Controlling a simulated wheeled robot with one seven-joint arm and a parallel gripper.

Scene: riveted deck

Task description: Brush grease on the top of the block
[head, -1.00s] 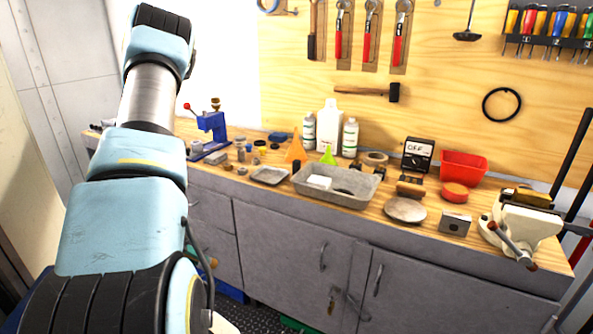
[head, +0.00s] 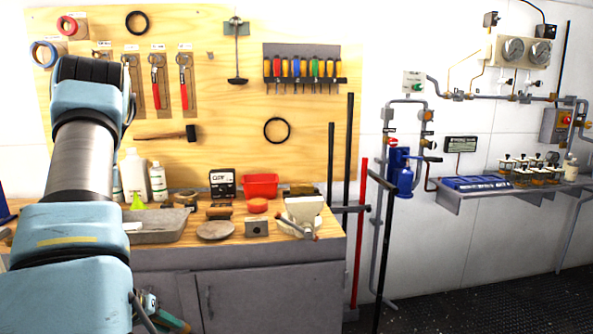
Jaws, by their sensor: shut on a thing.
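A grey metal block (head: 257,227) with a dark round hole in its front face stands near the front edge of the wooden bench (head: 185,249). Its top looks bare, but it is too small to judge for grease. My gripper's jaws are hidden behind my arm at the left. A small green piece with an orange-brown end (head: 173,322) shows low beside my arm, in front of the cabinet. I cannot tell whether it is in my jaws. No grease brush shows clearly.
Left of the block are a round grey plate (head: 215,230) and a grey tray (head: 160,226). A cream vise (head: 303,214) stands to its right. A red bin (head: 260,186) and red-orange round thing (head: 258,205) sit behind. Dark floor (head: 480,305) lies clear at right.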

